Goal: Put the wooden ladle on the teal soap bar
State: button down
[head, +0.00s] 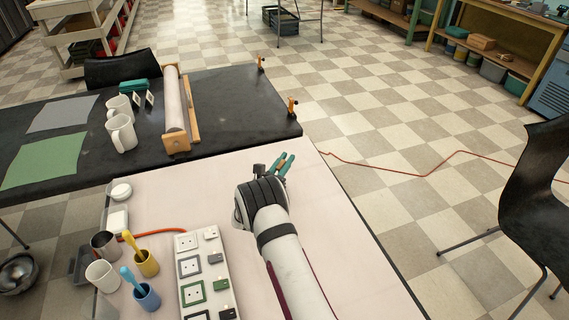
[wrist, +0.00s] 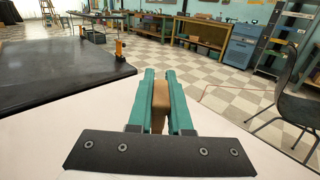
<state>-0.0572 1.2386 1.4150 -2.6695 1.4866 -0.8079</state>
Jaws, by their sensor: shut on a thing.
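My gripper (head: 279,165) is above the pale table, near its far edge, with its two teal fingers pointing away. In the wrist view, the fingers (wrist: 160,85) are shut on a brown, wooden-looking thing (wrist: 159,98). Only a short block of it shows between them, so I cannot tell if it is the wooden ladle. No ladle bowl is visible. I cannot make out a teal soap bar for certain. A teal block-like thing (head: 140,86) lies on the black table at the back left. My arm hides part of the pale table.
The black table (head: 222,100) adjoins behind, with white mugs (head: 122,133) and a roller (head: 173,103). The pale table's right side looks clear.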

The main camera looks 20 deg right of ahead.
jog(key=c, duration=0.8)
grip_release()
jog(key=shift+f, duration=0.1)
jog(key=shift+c, duration=0.2)
